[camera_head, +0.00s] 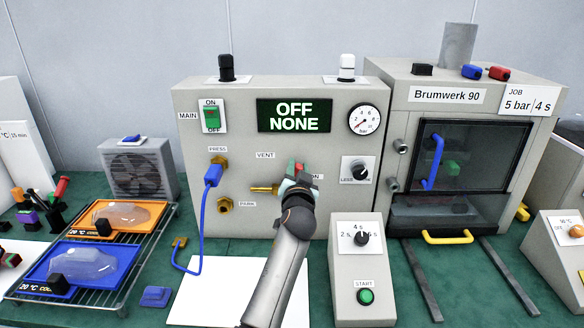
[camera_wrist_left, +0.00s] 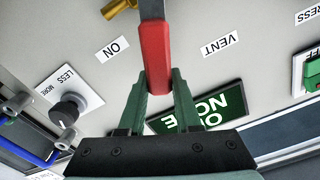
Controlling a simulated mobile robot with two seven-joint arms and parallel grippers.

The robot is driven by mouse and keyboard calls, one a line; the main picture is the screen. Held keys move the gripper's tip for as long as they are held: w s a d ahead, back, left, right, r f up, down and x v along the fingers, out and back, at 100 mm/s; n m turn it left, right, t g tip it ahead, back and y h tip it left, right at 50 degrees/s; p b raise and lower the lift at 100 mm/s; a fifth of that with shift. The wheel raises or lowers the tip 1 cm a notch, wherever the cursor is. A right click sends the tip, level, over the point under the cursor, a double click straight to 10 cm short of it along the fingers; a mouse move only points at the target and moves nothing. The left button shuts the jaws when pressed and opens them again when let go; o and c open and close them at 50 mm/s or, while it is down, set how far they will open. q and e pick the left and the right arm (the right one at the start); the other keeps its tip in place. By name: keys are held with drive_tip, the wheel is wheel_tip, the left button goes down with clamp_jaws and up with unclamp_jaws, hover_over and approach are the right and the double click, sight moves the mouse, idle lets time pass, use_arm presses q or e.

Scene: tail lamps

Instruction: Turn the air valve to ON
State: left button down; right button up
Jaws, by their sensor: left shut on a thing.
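The air valve's red lever (camera_wrist_left: 155,60) stands out from the grey panel (camera_head: 240,130), between the VENT label (camera_wrist_left: 220,43) and the ON label (camera_wrist_left: 112,49). In the wrist view my left gripper (camera_wrist_left: 160,85) has its green fingers on both sides of the lever's end, shut on it. In the head view my left gripper (camera_head: 297,180) covers most of the valve and part of the ON label. A brass fitting (camera_head: 263,189) shows left of the gripper. My right gripper is not in view.
The display (camera_head: 294,115) reads OFF NONE. A gauge (camera_head: 364,120) and a LESS knob (camera_head: 358,171) are right of the valve. A blue hose (camera_head: 203,220) hangs at the left. A START box (camera_head: 362,260) stands right of my arm. White paper (camera_head: 220,290) lies in front.

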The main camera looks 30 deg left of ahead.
use_arm(q)
drive_tip(key=d+f+m, duration=0.1)
drive_tip(key=m, duration=0.1)
drive_tip(key=w+d+f+m+b, duration=0.2)
drive_tip(key=m, duration=0.1)
drive_tip(key=shift+d+m, duration=0.15)
drive_tip(key=shift+m, duration=0.15)
drive_tip(key=shift+w+d+f+m+b, duration=0.25)
drive_tip(key=shift+d+f+m+b, duration=0.1)
drive_tip(key=shift+f+m, duration=0.45)
drive_tip(key=f+m, duration=0.1)
drive_tip(key=m, duration=0.1)
drive_tip(key=shift+w+d+f+m+b, duration=0.2)
drive_tip(key=shift+d+f+m+b, duration=0.1)
drive_tip(key=shift+d+f+m, duration=0.1)
drive_tip(key=shift+w+d+f+m+b, duration=0.1)
drive_tip(key=shift+f+m+b, duration=0.2)
drive_tip(key=shift+f+m, duration=1.15)
drive_tip(key=shift+r+m, duration=0.1)
drive_tip(key=shift+m, duration=0.15)
drive_tip(key=c, duration=0.6)
unclamp_jaws()
